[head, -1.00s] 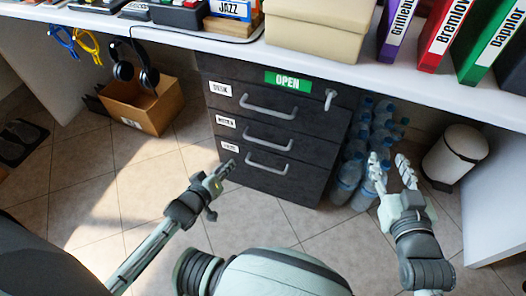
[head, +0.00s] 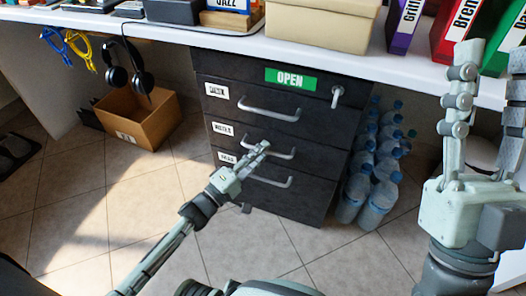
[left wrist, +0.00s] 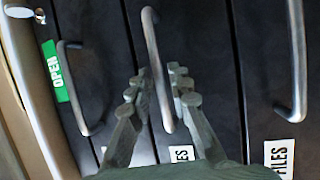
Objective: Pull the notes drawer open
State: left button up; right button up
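The dark drawer cabinet (head: 285,180) stands under the desk with three drawers, one above another, all shut. The middle drawer's label (head: 223,129) appears to read NOTES; its bar handle (head: 284,153) also shows in the left wrist view (left wrist: 154,55). My left gripper (head: 262,149) is at the left part of this handle. In the left wrist view its fingers (left wrist: 157,88) are spread, with the handle between them and no clear grip on it. My right gripper (head: 488,85) is open and empty at the right, away from the cabinet.
Water bottles (head: 375,185) stand right of the cabinet. A cardboard box (head: 138,115) sits to its left. The desk edge (head: 330,60) overhangs. Floor in front is clear.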

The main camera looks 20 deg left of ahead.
pick_arm(q)
jog(key=shift+w+d+r, duration=0.1)
jog(key=shift+w+d, duration=0.1)
jog(key=shift+w, duration=0.25)
jog(key=shift+c, duration=0.5)
grip_shut()
jog(key=shift+s+a, duration=0.1)
